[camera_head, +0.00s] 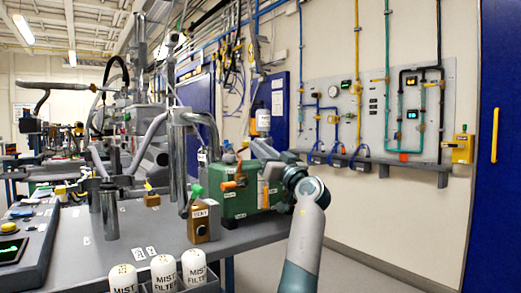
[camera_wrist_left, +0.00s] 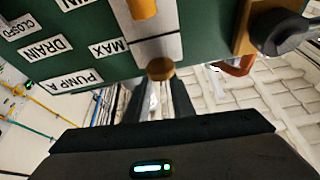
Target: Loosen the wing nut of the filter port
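The green pump housing (camera_head: 240,198) stands on the bench, with an orange handle (camera_head: 232,184) and a pale sight strip on its face. My left gripper (camera_head: 296,178) is at the pump's right end, its fingers hard to make out there. In the left wrist view the green housing (camera_wrist_left: 75,45) fills the top, its labels upside down. A small brass knob (camera_wrist_left: 160,69) sits at the end of the pale strip. My left fingers (camera_wrist_left: 160,88) are apart, their tips at the knob; I cannot tell whether they touch it. I cannot identify the wing nut for certain. My right gripper is out of view.
Several white mist filter canisters (camera_head: 194,269) stand at the bench's front. A dark round fitting (camera_wrist_left: 280,31) is right of the knob. Upright metal pipes (camera_head: 177,155) crowd the left; floor right of the bench is clear.

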